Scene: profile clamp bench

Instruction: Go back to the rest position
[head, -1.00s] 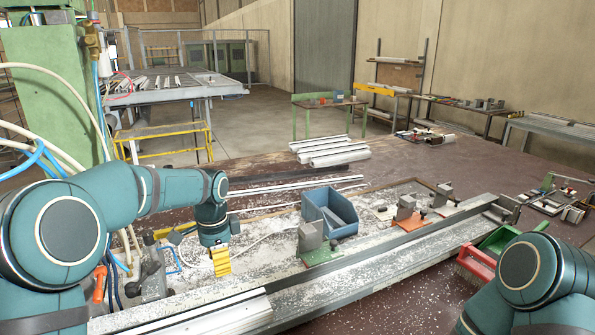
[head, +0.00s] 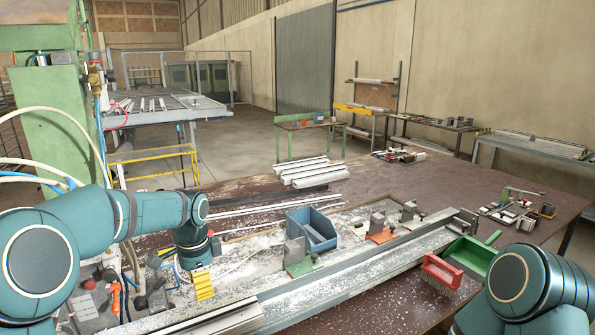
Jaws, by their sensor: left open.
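My left gripper (head: 203,284) shows in the head view with its yellow fingers pointing down. It is open, and no object shows between its fingers. It hangs over the chip-covered left part of the bench, behind the long metal profile (head: 300,290). My left arm comes in from the left edge, bent at the elbow. My right arm shows only as teal links at the lower right. The right gripper is out of the picture.
A blue bin (head: 312,229) stands behind the profile, beside several clamps (head: 379,226). A red brush (head: 441,272) and a green dustpan (head: 470,256) lie right of it. White profiles (head: 308,172) lie at the back.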

